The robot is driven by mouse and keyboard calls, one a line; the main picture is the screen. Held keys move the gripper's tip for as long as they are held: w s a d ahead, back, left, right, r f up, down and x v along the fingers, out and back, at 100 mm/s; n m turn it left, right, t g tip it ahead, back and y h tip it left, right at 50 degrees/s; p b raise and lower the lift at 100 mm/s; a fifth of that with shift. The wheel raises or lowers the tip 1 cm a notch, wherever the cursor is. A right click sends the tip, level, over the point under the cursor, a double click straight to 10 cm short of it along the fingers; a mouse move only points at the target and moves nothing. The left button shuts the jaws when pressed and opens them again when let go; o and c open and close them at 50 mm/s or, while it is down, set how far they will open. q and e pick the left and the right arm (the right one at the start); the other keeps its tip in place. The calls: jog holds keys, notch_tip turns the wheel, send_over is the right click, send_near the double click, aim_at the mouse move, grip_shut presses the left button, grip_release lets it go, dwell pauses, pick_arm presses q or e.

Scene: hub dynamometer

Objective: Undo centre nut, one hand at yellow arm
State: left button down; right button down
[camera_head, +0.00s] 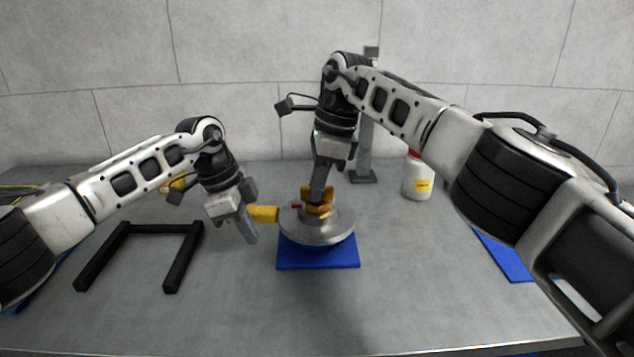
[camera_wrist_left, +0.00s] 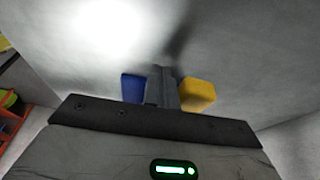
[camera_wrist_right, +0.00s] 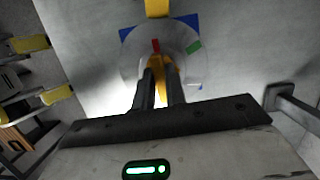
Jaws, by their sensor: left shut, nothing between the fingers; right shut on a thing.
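The centre nut (camera_head: 318,208), a yellow-brass winged piece, sits on top of a round grey metal disc (camera_head: 322,232). My right gripper (camera_head: 320,194) points down and is shut on the nut, whose yellow also shows between the fingers in the right wrist view (camera_wrist_right: 161,66). The yellow arm (camera_head: 264,213) sticks out from the disc's left side. My left gripper (camera_head: 250,238) is shut and empty beside the yellow arm's outer end; I cannot tell whether they touch. In the left wrist view the yellow arm (camera_wrist_left: 198,94) is right of the shut fingers (camera_wrist_left: 163,88).
A blue base (camera_head: 318,258) lies under the disc. A black U-shaped frame (camera_head: 160,229) lies at left. A white bottle with a red cap (camera_head: 417,180) and a grey post (camera_head: 364,150) stand behind. A blue mat (camera_head: 503,255) lies at right. The front table is clear.

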pick_arm(q)
jog(key=shift+w, duration=0.15)
jog(key=shift+w+d, duration=0.15)
jog(key=shift+w, duration=1.2)
pick_arm(e)
jog(key=c, duration=0.9)
grip_release()
jog(key=shift+v, duration=3.05)
